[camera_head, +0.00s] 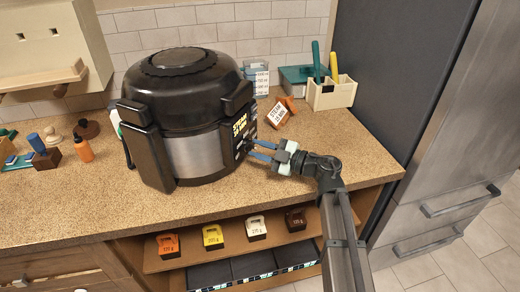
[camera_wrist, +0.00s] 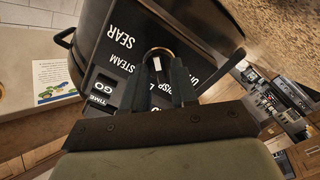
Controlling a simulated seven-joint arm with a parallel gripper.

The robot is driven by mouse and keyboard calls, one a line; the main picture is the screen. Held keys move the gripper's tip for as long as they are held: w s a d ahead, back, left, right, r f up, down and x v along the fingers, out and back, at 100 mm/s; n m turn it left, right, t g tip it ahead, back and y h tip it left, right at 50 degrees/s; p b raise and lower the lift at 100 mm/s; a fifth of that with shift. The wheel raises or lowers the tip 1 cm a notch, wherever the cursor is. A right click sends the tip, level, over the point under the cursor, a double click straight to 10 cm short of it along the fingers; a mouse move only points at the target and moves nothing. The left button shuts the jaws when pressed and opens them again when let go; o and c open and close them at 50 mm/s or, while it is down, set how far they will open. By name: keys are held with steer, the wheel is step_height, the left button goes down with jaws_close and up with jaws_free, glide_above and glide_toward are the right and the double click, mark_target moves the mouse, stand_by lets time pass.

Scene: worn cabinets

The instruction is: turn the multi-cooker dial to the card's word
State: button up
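The black and steel multi-cooker (camera_head: 196,155) stands on the counter, its lit front display (camera_head: 240,126) reading what looks like STEAM with a smaller line below. The card (camera_head: 279,113) in an orange holder beside it appears to read STEAM 15 MIN. In the wrist view the panel shows upside down, with SEAR and STEAM left of the round dial (camera_wrist: 158,51). A pale mark shows on the dial. My gripper (camera_head: 253,148) is at the panel. Its fingers (camera_wrist: 164,79) straddle the dial with a gap between them; whether they press on it I cannot tell.
GO (camera_wrist: 103,87) and TIME buttons sit beside the dial. A measuring jug (camera_head: 257,78) and a cream utensil box (camera_head: 332,93) stand behind. Several coloured weight-marked blocks (camera_head: 213,237) are on the shelf below. The counter right of my gripper is clear.

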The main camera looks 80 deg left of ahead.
steer(key=shift+o, duration=0.7)
steer(key=v, duration=1.3)
steer(key=shift+w+d, duration=0.25)
steer(key=shift+w, duration=0.05)
